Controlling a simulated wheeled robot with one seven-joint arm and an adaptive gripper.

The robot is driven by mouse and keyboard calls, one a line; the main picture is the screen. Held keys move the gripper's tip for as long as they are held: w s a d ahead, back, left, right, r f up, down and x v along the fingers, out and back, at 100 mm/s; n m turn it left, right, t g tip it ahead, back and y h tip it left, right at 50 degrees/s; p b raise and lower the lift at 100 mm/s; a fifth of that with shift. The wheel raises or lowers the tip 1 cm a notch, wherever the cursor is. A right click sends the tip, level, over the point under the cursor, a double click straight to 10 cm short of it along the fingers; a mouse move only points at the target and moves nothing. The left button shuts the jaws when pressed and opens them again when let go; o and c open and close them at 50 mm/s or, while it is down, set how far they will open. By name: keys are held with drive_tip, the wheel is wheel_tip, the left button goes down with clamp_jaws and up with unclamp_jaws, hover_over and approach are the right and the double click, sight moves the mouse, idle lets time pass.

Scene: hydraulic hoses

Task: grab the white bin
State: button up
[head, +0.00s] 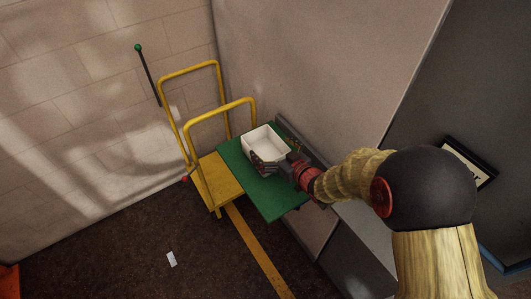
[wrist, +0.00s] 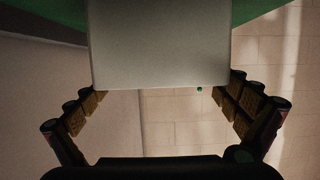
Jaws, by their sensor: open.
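The white bin (head: 266,143) sits upright on a green board (head: 277,203). In the wrist view the bin's pale wall (wrist: 160,45) fills the upper middle. My gripper (head: 267,165) is at the bin's near side in the head view. In the wrist view my gripper (wrist: 160,104) is open, with one finger on each side of the bin's wall. The fingertips appear close to the wall's edges, and I cannot tell whether they touch it. The head view partly hides the bin's near right corner behind the gripper.
A yellow cart (head: 224,180) with tall handrails stands just left of the board. A grey wall panel (head: 325,65) rises behind the board. A small white card (head: 171,259) lies on the dark floor. The floor at lower left is mostly clear.

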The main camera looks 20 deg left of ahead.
sight(265, 156)
drive_tip(key=x, duration=0.3)
drive_tip(key=shift+a, duration=0.15)
drive_tip(key=shift+c, duration=1.2)
drive_tip(key=c, duration=0.8)
drive_tip(key=shift+c, duration=0.2)
